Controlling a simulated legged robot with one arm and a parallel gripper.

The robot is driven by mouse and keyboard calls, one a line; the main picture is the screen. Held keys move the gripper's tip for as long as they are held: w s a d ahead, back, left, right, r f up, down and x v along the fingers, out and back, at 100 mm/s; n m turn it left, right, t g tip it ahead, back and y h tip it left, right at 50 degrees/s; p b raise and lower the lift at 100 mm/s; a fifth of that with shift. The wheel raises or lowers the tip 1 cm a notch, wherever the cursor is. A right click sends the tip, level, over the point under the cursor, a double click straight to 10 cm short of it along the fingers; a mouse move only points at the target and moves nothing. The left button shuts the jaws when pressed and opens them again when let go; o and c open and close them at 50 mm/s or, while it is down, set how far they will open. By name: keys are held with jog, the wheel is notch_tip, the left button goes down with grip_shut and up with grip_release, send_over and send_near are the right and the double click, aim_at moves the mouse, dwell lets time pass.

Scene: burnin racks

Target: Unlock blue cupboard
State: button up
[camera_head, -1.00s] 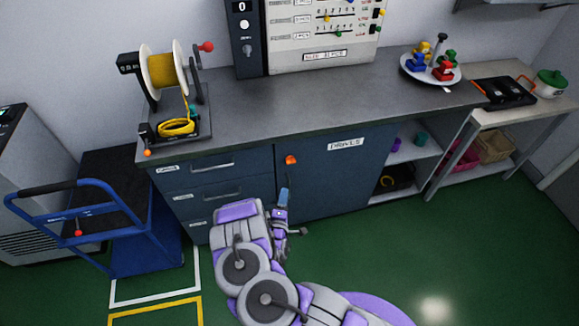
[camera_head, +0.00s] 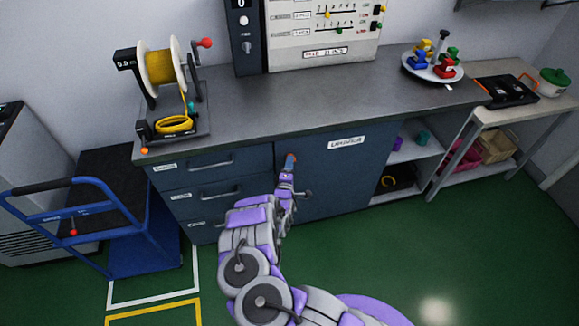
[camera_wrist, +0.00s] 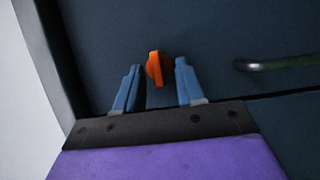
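The blue cupboard (camera_head: 345,170) is a dark blue door with a white label, under the grey worktop. Its orange knob (camera_head: 291,159) sits at the door's upper left and also shows in the wrist view (camera_wrist: 154,68), where its grip bar stands near upright. My gripper (camera_head: 289,170) is right at the knob. In the wrist view my gripper (camera_wrist: 157,75) is open, with one blue finger on each side of the knob and gaps between. Whether the fingertips reach past the knob's face is hard to tell.
A dark bar handle (camera_wrist: 275,63) shows right of the knob in the wrist view. Drawers (camera_head: 218,180) are left of the door. A blue trolley (camera_head: 140,240) stands at the left. The green floor (camera_head: 430,235) at the right is clear.

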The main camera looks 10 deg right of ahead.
jog(key=shift+w, duration=0.15)
grip_shut()
dwell(0.4)
